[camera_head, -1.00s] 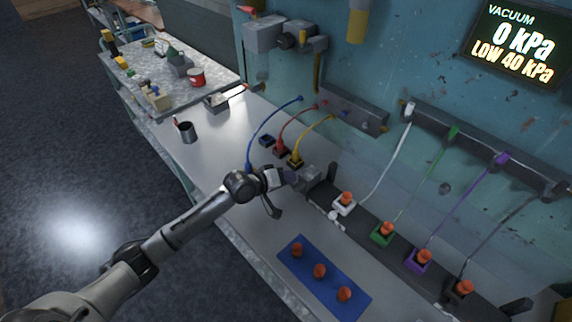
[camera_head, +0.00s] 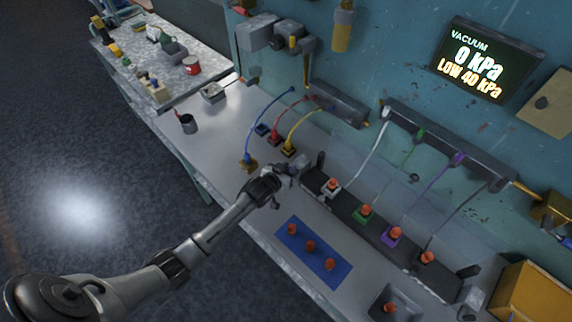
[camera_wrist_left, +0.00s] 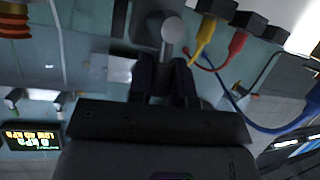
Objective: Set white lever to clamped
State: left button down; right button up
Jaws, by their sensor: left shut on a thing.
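The white block (camera_head: 330,188) with an orange cap sits at the left end of the dark rail (camera_head: 380,222), a white tube running from near it up to the wall bar. My left gripper (camera_head: 290,172) is beside that end of the rail, left of the white block. In the left wrist view its dark fingers (camera_wrist_left: 165,72) are closed around a pale grey part with a round end (camera_wrist_left: 174,30). This looks like the white lever, but its position is unclear because the fingers and wrist hide most of it. My right gripper is not in view.
Green (camera_head: 364,212), purple (camera_head: 393,235) and black (camera_head: 427,258) blocks follow along the rail. A blue mat (camera_head: 301,256) with orange caps lies in front. Blue, red and yellow cables (camera_head: 302,128) arch behind the gripper. The wall display (camera_head: 482,60) reads 0 kPa, LOW 40 kPa.

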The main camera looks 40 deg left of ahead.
pick_arm(q)
jog(key=shift+d+m+y, duration=0.25)
jog(key=shift+m+y, duration=0.05)
dwell(0.5)
jog(key=c, duration=1.1)
grip_release()
jog(key=shift+o, duration=0.2)
jog(key=p+v, duration=0.1)
jog(key=v, duration=1.3)
jog(key=shift+d, duration=0.1)
jog(key=shift+w, duration=0.1)
